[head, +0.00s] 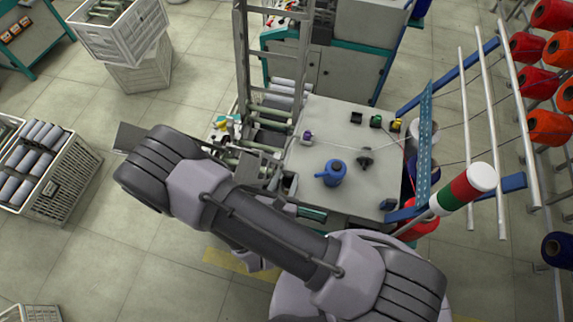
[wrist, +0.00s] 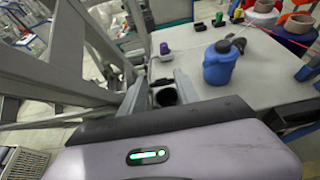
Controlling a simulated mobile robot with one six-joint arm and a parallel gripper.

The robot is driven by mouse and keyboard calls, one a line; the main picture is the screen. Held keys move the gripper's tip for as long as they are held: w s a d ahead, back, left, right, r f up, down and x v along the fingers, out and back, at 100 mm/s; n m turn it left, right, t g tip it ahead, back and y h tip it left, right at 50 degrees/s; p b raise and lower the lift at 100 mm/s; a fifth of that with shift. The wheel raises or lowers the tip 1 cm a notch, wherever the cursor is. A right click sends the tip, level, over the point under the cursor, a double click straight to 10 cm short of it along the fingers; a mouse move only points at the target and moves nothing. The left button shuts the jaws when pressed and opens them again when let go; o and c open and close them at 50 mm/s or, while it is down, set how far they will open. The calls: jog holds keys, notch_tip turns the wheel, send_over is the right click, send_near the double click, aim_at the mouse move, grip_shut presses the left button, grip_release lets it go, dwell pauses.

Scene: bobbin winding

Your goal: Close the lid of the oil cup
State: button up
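The oil cup (wrist: 166,97) shows in the wrist view as a small cup with a dark round opening, near the table's left edge. Its mouth is uncovered. A small dark piece just behind the opening may be its raised lid; it is too small to be sure. My gripper (wrist: 158,90) is open, with one grey finger left of the cup and one right of it. I see nothing held between them, and cannot tell whether they touch the cup. In the head view my arm crosses the front of the machine, and I cannot make out the cup there.
A blue oil can (head: 330,173) stands on the grey table (head: 322,130), right of the cup; it also shows in the wrist view (wrist: 220,64). A small purple item (head: 307,137) and a black part (head: 365,158) lie nearby. Metal frame rails (wrist: 66,35) rise at the left.

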jog(key=shift+w+d+f, duration=0.15)
jog(key=shift+w+d, duration=0.05)
jog(key=shift+w, duration=0.15)
jog(key=shift+s, duration=0.15)
jog(key=shift+c, duration=0.5)
grip_shut()
dwell(0.6)
